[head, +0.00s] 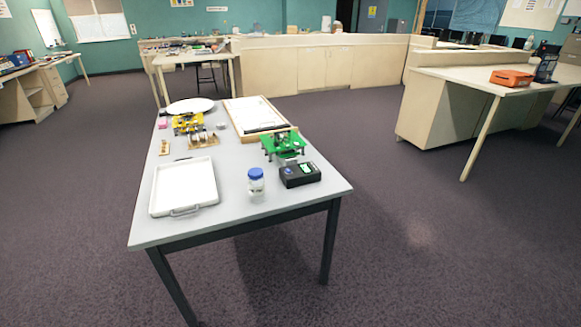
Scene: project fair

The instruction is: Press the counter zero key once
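A small black box (300,179), which looks like the counter, sits at the right edge of the grey table (240,200). Its top has a small pale greenish display and a small bluish spot at its left. I cannot make out which part is the zero key, and no reading is legible. Neither of my grippers shows in the head view.
Beside the box are a blue-capped jar (256,184) at its left and a green device (283,143) behind it. A white tray (184,188), yellow device (187,122), framed board (255,115) and white round plate (190,106) share the table. Floor in front is clear.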

